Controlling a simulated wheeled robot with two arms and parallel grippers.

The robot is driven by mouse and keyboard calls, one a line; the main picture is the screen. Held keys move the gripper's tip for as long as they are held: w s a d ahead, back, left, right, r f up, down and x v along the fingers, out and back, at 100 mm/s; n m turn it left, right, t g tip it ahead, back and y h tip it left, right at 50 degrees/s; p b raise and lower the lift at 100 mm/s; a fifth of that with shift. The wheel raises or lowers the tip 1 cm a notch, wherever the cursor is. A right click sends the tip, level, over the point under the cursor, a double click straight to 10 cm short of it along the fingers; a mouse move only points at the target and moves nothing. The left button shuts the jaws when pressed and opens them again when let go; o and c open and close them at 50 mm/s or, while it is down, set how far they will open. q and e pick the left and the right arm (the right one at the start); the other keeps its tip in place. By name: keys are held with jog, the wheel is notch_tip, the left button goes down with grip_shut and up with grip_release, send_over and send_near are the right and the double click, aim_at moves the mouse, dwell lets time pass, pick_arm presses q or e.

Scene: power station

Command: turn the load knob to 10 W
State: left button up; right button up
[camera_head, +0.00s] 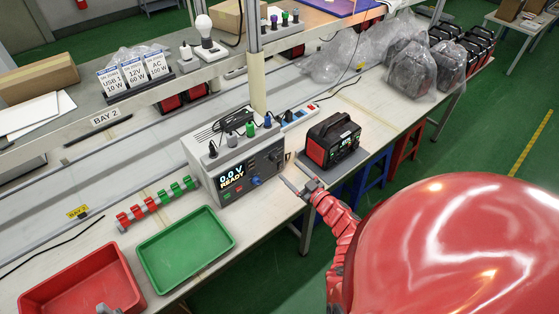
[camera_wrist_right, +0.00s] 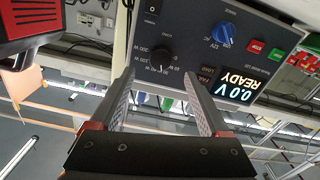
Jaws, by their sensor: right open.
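The grey tester (camera_head: 233,160) stands on the bench, its display (camera_head: 231,177) reading "0.0 V READY". Its black load knob (camera_wrist_right: 162,57), ringed by watt marks, shows upside down in the right wrist view; its exact setting is too small to read. A blue selector knob (camera_wrist_right: 225,33) sits beside it. My right gripper (camera_head: 293,178) is open and empty in front of the panel. In the wrist view its fingers (camera_wrist_right: 158,80) point at the load knob, one to each side, with no visible contact. A grey part at the bottom left may be my left gripper (camera_head: 107,308).
A black-and-red power station (camera_head: 332,139) stands right of the tester. Green (camera_head: 186,248) and red (camera_head: 80,285) trays and a row of red and green pieces (camera_head: 157,202) lie left. Cables and a power strip (camera_head: 298,116) lie behind. Label cards (camera_head: 134,72) stand on the shelf.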

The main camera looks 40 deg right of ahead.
aim_at(277, 160)
jog(key=w, duration=0.2)
jog(key=w+b, duration=0.1)
jog(key=w, duration=0.2)
jog(key=shift+w+a+f, duration=0.1)
jog(key=shift+w+a, duration=0.1)
jog(key=shift+w+a+b, duration=0.1)
jog(key=shift+w+b, duration=0.25)
jog(key=shift+w, duration=0.55)
grip_shut()
